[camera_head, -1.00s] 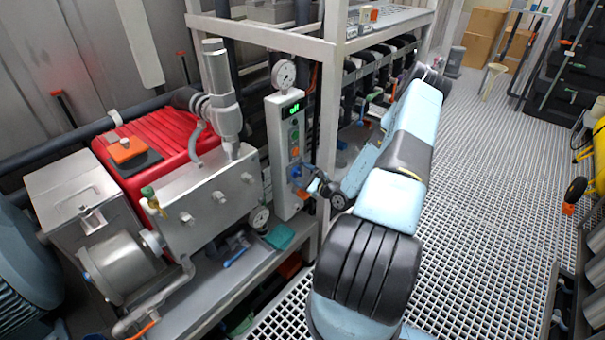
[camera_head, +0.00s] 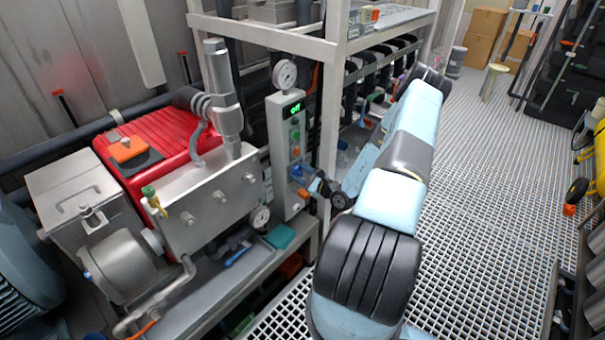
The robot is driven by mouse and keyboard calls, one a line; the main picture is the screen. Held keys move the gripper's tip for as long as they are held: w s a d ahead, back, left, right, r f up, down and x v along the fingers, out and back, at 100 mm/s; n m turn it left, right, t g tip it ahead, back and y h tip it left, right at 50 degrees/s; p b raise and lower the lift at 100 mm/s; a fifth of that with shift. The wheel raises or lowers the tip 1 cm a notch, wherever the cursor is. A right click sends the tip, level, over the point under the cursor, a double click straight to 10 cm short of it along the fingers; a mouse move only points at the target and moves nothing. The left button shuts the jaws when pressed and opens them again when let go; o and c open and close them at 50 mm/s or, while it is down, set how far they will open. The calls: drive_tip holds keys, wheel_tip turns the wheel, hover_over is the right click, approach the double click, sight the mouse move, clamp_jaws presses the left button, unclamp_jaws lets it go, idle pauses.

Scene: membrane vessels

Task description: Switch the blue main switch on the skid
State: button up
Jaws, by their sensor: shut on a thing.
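The blue main switch (camera_head: 297,171) is on the front of a narrow grey control panel (camera_head: 283,150) on the skid. My gripper (camera_head: 306,184) is at the panel front, coming from the right, shut on the blue switch. The fingertips are small and partly merge with the switch, so the switch's exact angle cannot be told.
A round gauge (camera_head: 285,74) sits above the panel. A white frame post (camera_head: 328,130) stands just right of it, close to my arm. A red motor cover (camera_head: 160,145) and grey pump block are to the left.

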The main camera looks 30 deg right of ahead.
drive_tip(key=shift+d+r+m, duration=0.1)
drive_tip(key=shift+d+m, duration=0.05)
drive_tip(key=shift+m, duration=0.25)
drive_tip(key=m, duration=0.5)
drive_tip(key=shift+w+d+r, duration=0.1)
drive_tip(key=shift+w+d, duration=0.05)
drive_tip(key=shift+d, duration=0.15)
drive_tip(key=m, duration=0.4)
drive_tip(key=shift+d, duration=0.2)
drive_tip(key=shift+d+m, duration=0.1)
drive_tip(key=shift+m, duration=1)
drive_tip(key=o, duration=0.7)
drive_tip(key=shift+w, duration=0.1)
drive_tip(key=o, duration=0.4)
drive_tip(key=shift+c, duration=0.2)
drive_tip(key=shift+a, duration=0.2)
